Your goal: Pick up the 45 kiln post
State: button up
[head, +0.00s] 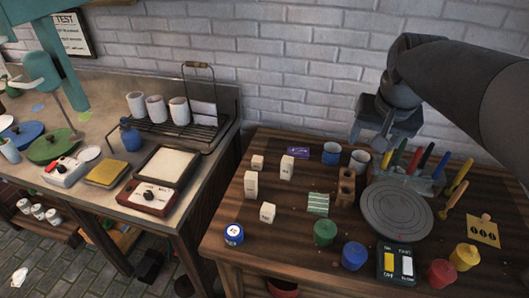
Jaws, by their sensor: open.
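Several pale cream kiln posts of different heights stand upright on the left half of the wooden table. In the head view there is a short post (257,162) at the back left, a tall post (287,167) to its right, a tall post (251,185) at the left and a short post (267,212) nearer the front. Small dark marks show on them, but I cannot read which is 45. My gripper (368,142) is open and empty, pointing down above the back right of the table, well to the right of the posts.
Two cups (331,153) and a holed wooden block (346,188) stand between the posts and my gripper. A round grey turntable (397,222) and a rack of coloured-handled tools (425,180) are at the right. Paint jars (325,232) line the front.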

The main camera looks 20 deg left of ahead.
jog(key=w+a+f+g, duration=0.1)
jog(key=w+a+f, duration=0.1)
jog(key=w+a, duration=0.7)
jog(key=g, duration=0.3)
send_over(257, 158)
jog(key=shift+h, duration=0.3)
jog(key=f, duration=2.4)
jog(key=shift+w+d, duration=0.3)
notch_tip(257, 158, down, 5)
jog(key=shift+r, duration=0.1)
jog(key=shift+s+a+f, duration=0.1)
jog(key=shift+s+f, duration=0.1)
jog(key=shift+f, duration=1.25)
jog(key=shift+s+a+f, duration=0.1)
jog(key=shift+s+f, duration=0.1)
jog(key=shift+f, duration=1.25)
jog(key=shift+c, duration=0.3)
jog(key=c, duration=1.1)
